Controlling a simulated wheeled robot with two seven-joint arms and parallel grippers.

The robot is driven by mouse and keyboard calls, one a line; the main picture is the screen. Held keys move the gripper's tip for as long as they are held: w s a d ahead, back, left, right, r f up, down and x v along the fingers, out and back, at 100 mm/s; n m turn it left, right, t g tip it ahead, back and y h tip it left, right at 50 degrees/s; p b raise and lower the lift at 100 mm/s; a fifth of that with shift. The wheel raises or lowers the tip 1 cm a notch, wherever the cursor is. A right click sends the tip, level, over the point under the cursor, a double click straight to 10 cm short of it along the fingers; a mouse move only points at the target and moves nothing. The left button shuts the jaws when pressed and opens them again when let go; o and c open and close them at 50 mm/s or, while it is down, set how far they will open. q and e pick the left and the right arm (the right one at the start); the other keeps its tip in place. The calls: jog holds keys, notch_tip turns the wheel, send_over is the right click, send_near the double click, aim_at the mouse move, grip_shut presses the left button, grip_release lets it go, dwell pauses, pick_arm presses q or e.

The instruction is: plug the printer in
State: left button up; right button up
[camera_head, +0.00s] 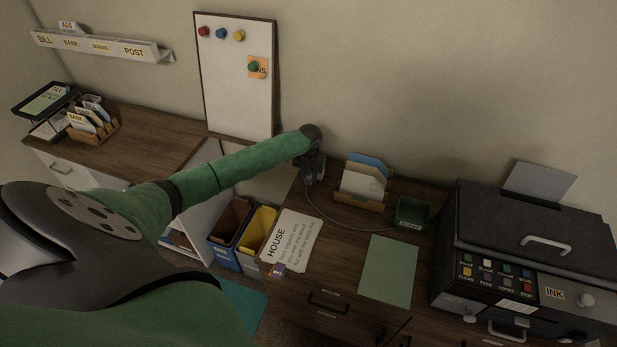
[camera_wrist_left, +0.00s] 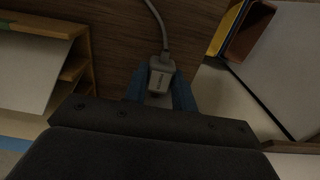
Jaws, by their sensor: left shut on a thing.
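The black printer (camera_head: 530,235) stands on the right of the desk. My left gripper (camera_head: 313,178) is at the desk's back left edge, close to the wall. In the left wrist view its blue fingers (camera_wrist_left: 160,92) are shut on a grey plug (camera_wrist_left: 161,76). A grey cable (camera_wrist_left: 156,22) leaves the plug. In the head view the cable (camera_head: 335,222) runs from the gripper across the desk toward the printer. The plug is mostly hidden by the gripper in the head view. I cannot make out a socket in either view. My right gripper is not in view.
A letter rack (camera_head: 360,190) and a green tray (camera_head: 411,213) stand right of the gripper. A HOUSE sheet (camera_head: 293,242) and a green sheet (camera_head: 388,270) lie in front. Blue and yellow bins (camera_head: 250,240) stand left of the desk. A whiteboard (camera_head: 238,85) is behind.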

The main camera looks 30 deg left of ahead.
pick_arm(q)
jog(key=shift+w+a, duration=0.1)
jog(key=shift+w, duration=0.3)
jog(key=o, duration=1.1)
jog(key=shift+c, duration=0.2)
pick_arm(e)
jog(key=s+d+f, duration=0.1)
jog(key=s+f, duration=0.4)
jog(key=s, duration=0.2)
pick_arm(q)
jog(key=shift+r, duration=0.3)
notch_tip(320, 180, up, 6)
jog(key=b, duration=0.3)
jog(key=shift+r, duration=0.65)
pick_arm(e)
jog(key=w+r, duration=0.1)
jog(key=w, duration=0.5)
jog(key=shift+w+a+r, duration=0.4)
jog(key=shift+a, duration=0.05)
